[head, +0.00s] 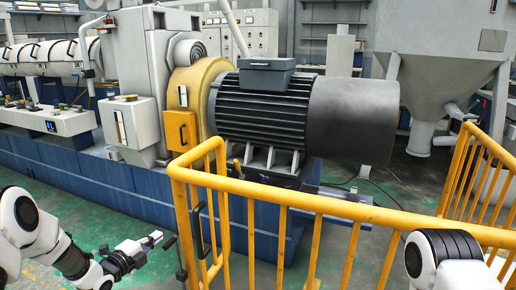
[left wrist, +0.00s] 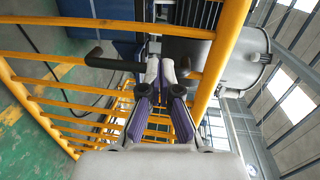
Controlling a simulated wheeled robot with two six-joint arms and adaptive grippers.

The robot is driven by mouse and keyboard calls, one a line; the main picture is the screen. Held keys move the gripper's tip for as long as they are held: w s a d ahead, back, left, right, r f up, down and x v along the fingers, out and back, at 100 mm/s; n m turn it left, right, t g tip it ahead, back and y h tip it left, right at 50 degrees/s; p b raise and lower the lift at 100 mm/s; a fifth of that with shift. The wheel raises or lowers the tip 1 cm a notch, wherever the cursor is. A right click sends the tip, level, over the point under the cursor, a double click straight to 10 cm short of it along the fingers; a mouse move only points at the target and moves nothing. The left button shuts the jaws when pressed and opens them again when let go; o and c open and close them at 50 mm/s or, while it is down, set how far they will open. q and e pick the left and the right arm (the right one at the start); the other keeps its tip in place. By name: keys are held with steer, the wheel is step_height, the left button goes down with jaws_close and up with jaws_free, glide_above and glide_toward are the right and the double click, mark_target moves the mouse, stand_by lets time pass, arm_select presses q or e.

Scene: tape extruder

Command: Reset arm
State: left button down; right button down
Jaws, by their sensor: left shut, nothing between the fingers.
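My left gripper (head: 152,239) is at the lower left of the head view, in front of the blue machine base and left of the yellow railing. Its fingers are together and hold nothing. In the left wrist view the two fingers (left wrist: 161,74) are close together at the centre, with yellow railing bars around and behind them. Part of my right arm shows at the lower right of the head view; its gripper is out of the picture.
A yellow railing (head: 281,198) stands in front of the black motor (head: 262,108) with its grey cylindrical end (head: 352,120). A grey hopper (head: 440,65) stands at the right. Green floor (head: 130,190) is open at the lower left.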

arm_select(q)
steer(key=s+d+f+n+g, duration=0.1)
steer(key=s+d+f+g, duration=0.1)
steer(key=s+d+f, duration=0.3)
steer(key=s+d+f+n+g, duration=0.1)
steer(key=s+d+f+g, duration=0.15)
steer(key=f, duration=0.45)
steer(key=s+d+f+n+g+y, duration=0.2)
steer(key=s+d+f+n+g, duration=0.25)
steer(key=s, duration=0.85)
steer(key=s+d+f+n+g+y, duration=0.1)
steer(key=s+f+n+g, duration=0.2)
steer(key=s+f+n, duration=0.7)
steer(key=s+a+r+n+g+y, duration=0.25)
steer(key=s+n+g, duration=0.2)
steer(key=s, duration=1.15)
step_height(320, 180, up, 23)
steer(key=p, duration=2.2)
steer(key=shift+w+a+n+t, duration=0.25)
steer(key=shift+a+n+t, duration=0.05)
steer(key=shift+n+t, duration=0.1)
